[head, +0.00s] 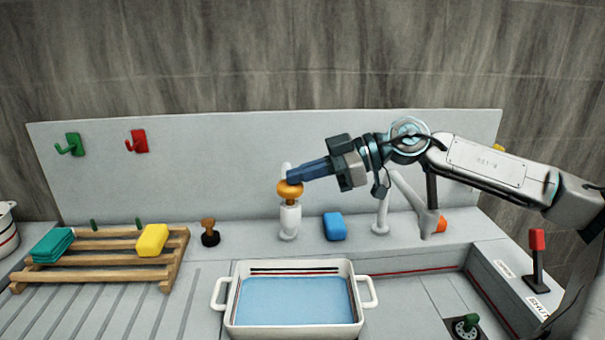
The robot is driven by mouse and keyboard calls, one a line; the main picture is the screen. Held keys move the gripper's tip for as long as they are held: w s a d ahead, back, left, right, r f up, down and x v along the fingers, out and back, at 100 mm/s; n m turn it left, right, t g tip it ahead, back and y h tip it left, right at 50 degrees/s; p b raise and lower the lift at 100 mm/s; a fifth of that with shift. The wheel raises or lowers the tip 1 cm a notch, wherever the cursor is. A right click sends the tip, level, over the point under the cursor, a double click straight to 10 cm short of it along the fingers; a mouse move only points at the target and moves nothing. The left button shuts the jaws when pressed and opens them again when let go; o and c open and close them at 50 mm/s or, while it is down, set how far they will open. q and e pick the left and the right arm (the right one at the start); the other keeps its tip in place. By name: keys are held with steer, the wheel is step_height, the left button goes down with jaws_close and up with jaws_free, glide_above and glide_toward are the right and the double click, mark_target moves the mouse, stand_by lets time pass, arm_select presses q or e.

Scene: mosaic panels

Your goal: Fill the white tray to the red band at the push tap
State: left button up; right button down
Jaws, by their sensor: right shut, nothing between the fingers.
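The white tray (293,332) with two side handles stands below the push tap in the head view. Pale blue water (295,302) covers its floor. On its inner back wall a black line runs above a red band (300,273), and the water's far edge lies close to that band. The push tap (290,220) is a white post with an orange head (289,192). My right gripper (292,179) is shut and empty, its blue fingertips at the orange head, seemingly touching it. I cannot tell whether the head is pressed down. My left gripper is not in view.
A blue sponge (334,227), a dark stamp-like stopper (209,232) and a white lever tap (383,215) stand on the ledge. A wooden rack (95,262) holds green cloths (52,245) and a yellow sponge (152,240). A red-handled lever (537,260) is at right.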

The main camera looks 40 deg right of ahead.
steer(key=shift+f+b, duration=0.6)
steer(key=shift+f, duration=0.3)
steer(key=shift+r, duration=0.1)
steer(key=shift+s+a, duration=0.1)
stand_by(3.5)
